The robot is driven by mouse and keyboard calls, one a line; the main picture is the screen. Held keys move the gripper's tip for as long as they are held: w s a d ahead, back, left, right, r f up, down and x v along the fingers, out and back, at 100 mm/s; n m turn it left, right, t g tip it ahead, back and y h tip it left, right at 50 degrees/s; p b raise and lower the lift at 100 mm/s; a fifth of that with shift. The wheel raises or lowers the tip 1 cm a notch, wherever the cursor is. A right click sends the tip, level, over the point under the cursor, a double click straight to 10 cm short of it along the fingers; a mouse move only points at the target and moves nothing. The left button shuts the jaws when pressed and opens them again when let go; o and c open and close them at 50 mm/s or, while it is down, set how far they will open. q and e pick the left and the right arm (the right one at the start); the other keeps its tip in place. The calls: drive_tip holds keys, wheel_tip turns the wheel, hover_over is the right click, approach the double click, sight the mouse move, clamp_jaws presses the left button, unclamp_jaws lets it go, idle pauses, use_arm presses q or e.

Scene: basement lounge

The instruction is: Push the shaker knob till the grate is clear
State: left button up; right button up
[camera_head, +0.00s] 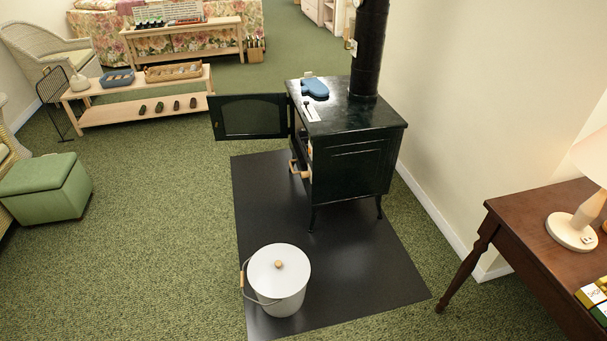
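A dark green stove (352,168) stands on legs on a black floor mat, its front facing left. Its door (248,117) is swung wide open to the left. A pale wooden knob or handle (304,174) sticks out low on the stove's front, below the door opening; it is small, and I cannot tell for certain that it is the shaker knob. The grate is hidden inside the stove, as the opening is seen edge-on. Neither of my grippers is in view.
A white lidded bucket (278,283) stands on the black mat (345,270) in front. A blue mitt (315,88) lies on the stove top. A brown table (545,235) with a lamp is at right, a low bench (140,112) at back left. Green carpet left of the mat is free.

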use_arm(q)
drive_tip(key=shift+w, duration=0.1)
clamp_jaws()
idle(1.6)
